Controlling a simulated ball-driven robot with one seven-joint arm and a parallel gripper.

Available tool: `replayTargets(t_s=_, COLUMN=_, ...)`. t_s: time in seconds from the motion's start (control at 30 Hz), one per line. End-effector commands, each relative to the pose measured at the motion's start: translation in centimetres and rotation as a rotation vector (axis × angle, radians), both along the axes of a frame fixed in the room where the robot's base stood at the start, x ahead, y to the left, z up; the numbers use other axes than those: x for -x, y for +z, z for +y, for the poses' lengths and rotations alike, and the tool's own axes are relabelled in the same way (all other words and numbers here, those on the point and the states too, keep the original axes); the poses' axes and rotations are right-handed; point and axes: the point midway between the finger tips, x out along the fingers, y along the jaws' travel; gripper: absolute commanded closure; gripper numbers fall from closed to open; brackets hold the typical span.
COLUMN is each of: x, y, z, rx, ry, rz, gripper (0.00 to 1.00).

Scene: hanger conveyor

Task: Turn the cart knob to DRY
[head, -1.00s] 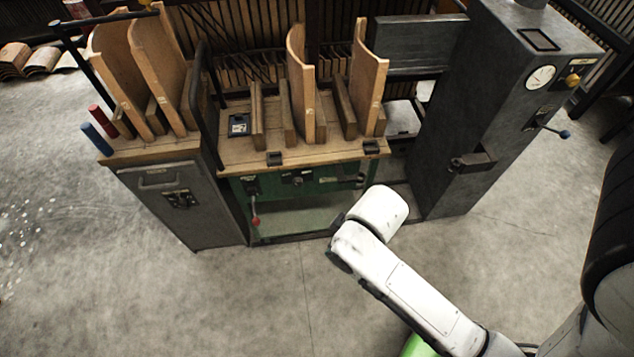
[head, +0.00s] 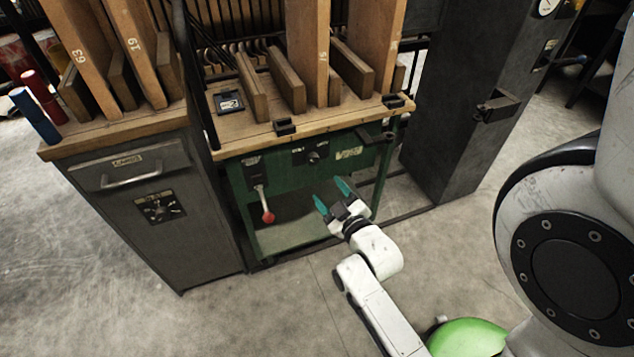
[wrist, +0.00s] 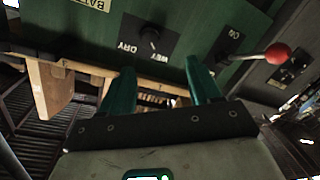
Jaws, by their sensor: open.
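The cart is green with a wooden top, and its front panel (head: 280,166) faces me. A small black knob (head: 314,157) sits on a dark plate in the middle of that panel. In the wrist view the knob (wrist: 150,38) is on a plate lettered WET and DRY, which appears upside down; I cannot tell its exact pointing. My gripper (head: 332,192) has two teal fingers, spread apart and empty, below and right of the knob in the head view. In the wrist view the fingers (wrist: 161,80) stand apart short of the panel, with the knob between and beyond them.
A lever with a red ball (head: 268,217) hangs left of the knob; it also shows in the wrist view (wrist: 278,53). A grey cabinet (head: 128,205) stands left and a dark machine column (head: 465,120) right. Wooden boards (head: 308,60) stand on the cart top.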

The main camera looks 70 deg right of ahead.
Motion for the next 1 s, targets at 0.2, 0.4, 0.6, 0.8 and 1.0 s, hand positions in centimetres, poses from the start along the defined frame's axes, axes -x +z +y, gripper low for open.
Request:
replayTargets(t_s=0.2, x=0.7, y=-0.7, z=-1.1, rx=0.066, ry=-0.036, rz=-0.03, gripper=0.38)
replayTargets(t_s=0.4, x=-1.0, y=-0.6, z=-3.0, rx=0.07, ry=-0.037, rz=-0.033, gripper=0.38)
replayTargets(t_s=0.6, x=-3.6, y=-0.6, z=-5.7, rx=0.068, ry=-0.037, rz=-0.032, gripper=0.38)
replayTargets(t_s=0.8, x=-5.6, y=-0.6, z=-7.7, rx=0.065, ry=-0.037, rz=-0.031, gripper=0.38)
replayTargets(t_s=1.0, x=-6.4, y=-0.6, z=-8.5, rx=0.065, ry=-0.037, rz=-0.03, gripper=0.38)
